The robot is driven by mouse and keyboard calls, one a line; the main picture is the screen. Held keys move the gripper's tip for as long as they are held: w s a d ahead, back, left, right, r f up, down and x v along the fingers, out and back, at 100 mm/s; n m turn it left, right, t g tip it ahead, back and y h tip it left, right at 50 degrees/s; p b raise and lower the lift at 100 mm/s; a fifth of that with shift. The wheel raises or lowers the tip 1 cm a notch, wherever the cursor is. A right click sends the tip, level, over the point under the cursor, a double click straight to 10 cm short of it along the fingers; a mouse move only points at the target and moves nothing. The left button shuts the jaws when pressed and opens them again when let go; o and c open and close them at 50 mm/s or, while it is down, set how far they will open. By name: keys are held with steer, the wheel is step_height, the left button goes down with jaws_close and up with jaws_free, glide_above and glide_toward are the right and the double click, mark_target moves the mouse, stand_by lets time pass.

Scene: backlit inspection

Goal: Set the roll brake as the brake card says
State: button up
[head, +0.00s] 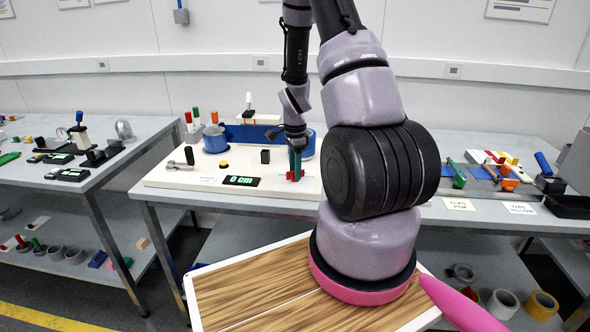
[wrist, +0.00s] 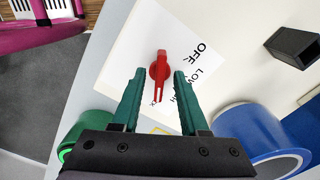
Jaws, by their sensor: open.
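The red brake knob (wrist: 159,68) sits on a white label plate (wrist: 133,45) in the wrist view. Its narrow pointer end faces down in that picture. OFF is readable at its upper right; the other words around it are partly hidden by a finger. My gripper (wrist: 159,78) is open, its two green fingers on either side of the knob with gaps between. In the head view my gripper (head: 295,152) is over the red knob (head: 294,175) at the front right of the pale board (head: 215,186). I cannot make out a brake card's text.
A display reading 0 cm (head: 241,181), a small black block (head: 265,157) and a blue roll (head: 306,146) are near the gripper. A black hollow block (wrist: 293,46) and green roll (wrist: 88,140) show in the wrist view. Cards (head: 458,204) lie on the right bench.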

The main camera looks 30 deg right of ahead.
jaws_close()
steer(key=shift+n, duration=0.4)
steer(key=n, duration=0.7)
steer(key=shift+n, duration=0.3)
steer(key=n, duration=0.3)
steer(key=shift+n, duration=2.1)
